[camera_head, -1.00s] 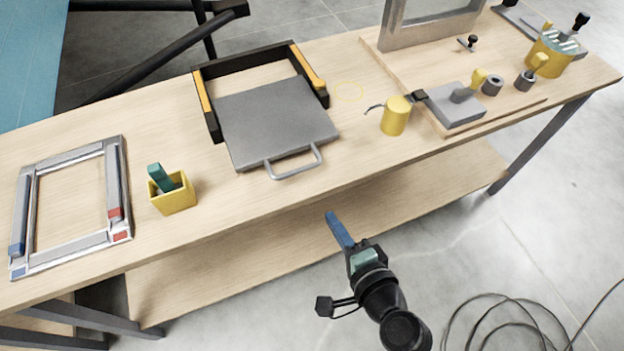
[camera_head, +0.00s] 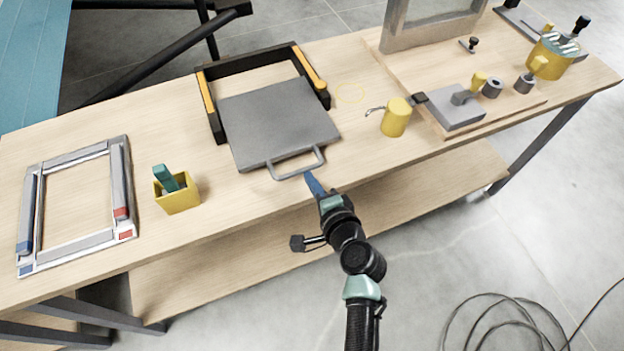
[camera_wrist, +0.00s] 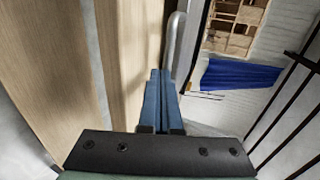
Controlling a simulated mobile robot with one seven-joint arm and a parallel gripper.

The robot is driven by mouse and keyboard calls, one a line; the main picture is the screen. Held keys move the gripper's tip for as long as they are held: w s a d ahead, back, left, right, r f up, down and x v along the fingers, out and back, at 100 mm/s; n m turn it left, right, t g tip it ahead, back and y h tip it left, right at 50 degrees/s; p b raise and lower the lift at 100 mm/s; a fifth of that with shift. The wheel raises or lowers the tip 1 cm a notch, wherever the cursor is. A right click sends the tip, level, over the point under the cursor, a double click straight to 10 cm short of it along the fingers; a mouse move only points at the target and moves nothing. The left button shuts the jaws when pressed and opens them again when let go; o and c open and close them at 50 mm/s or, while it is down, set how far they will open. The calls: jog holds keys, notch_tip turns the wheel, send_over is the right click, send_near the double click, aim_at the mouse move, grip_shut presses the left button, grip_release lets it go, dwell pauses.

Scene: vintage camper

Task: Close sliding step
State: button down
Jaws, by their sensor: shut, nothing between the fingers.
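The sliding step is a flat grey panel (camera_head: 277,122) with a looped grey handle (camera_head: 297,168) on its near edge. It sits partly pulled out of a black frame (camera_head: 250,64) with yellow-orange side strips, on the wooden bench. My gripper (camera_head: 313,181) has blue fingers, shut and empty. In the head view its tips are at the near side of the handle; I cannot tell whether they touch it. In the wrist view the blue fingers (camera_wrist: 161,98) are together, with the handle (camera_wrist: 175,45) just beyond and to the right of their tips.
A yellow cup holding a green item (camera_head: 178,194) and a grey rectangular frame (camera_head: 75,205) stand on the left of the bench (camera_head: 240,205). A yellow mug (camera_head: 396,117) and a grey block (camera_head: 455,107) are on the right. A lower shelf (camera_head: 235,270) lies under the bench top.

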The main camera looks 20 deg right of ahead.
aim_at(293, 143)
jog(key=shift+w, duration=0.1)
jog(key=w+b, duration=0.1)
jog(key=w, duration=0.4)
jog(key=w+b, duration=0.2)
jog(key=w, duration=0.4)
jog(key=shift+a+f, duration=0.15)
jog(key=shift+w, duration=0.35)
jog(key=shift+w+a+r, duration=0.1)
jog(key=shift+w+r, duration=0.05)
jog(key=shift+r, duration=0.2)
